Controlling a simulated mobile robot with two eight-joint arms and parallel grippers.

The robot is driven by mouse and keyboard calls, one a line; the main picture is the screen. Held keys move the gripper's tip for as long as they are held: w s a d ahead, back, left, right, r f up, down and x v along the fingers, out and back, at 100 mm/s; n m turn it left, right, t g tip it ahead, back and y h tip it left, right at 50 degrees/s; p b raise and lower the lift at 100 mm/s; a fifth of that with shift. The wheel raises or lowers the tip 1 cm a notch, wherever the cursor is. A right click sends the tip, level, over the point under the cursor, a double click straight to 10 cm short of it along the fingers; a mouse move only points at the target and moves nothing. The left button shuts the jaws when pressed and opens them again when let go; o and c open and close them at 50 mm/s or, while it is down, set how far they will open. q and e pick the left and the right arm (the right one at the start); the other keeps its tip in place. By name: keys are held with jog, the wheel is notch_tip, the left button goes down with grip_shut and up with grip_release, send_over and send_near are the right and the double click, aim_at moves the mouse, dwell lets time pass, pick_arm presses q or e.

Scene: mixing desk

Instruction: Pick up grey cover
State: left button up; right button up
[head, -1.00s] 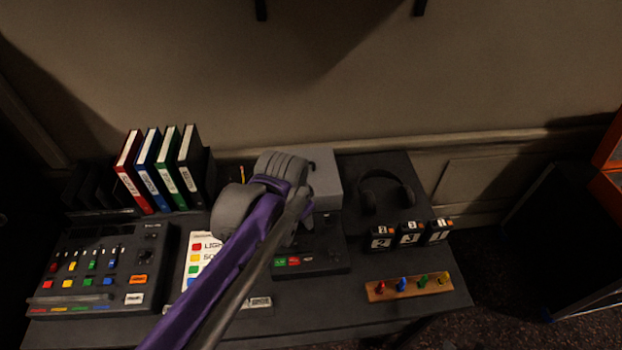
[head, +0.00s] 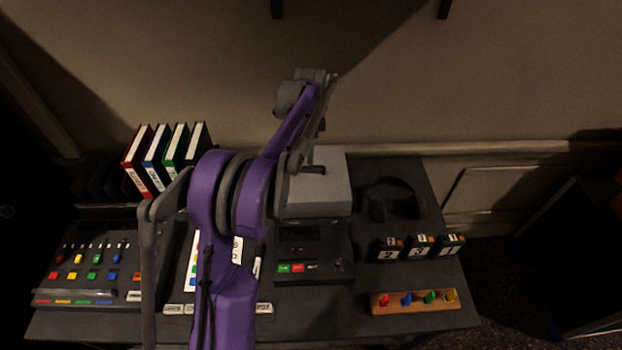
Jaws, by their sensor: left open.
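The grey cover (head: 330,193) is a box-like block with a dark handle on top. It stands at the back of the desk, behind the black device with green and red buttons. My left arm crosses in front of its left side and hides part of it. My left gripper (head: 309,92) is at the far end of that arm, above and behind the cover in the picture. It is open and apart from the cover; its fingertips are mostly hidden by the arm. My right gripper is not in view.
A mixing console (head: 90,265) and upright binders (head: 165,160) stand at left. Headphones (head: 395,200), numbered black blocks (head: 416,246) and a wooden strip with coloured pegs (head: 415,302) lie at right. The wall is close behind the desk.

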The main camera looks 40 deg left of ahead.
aim_at(309, 167)
pick_arm(q)
notch_tip(309, 167, down, 7)
jog(key=shift+f, duration=0.15)
grip_shut()
dwell(0.5)
dwell(1.1)
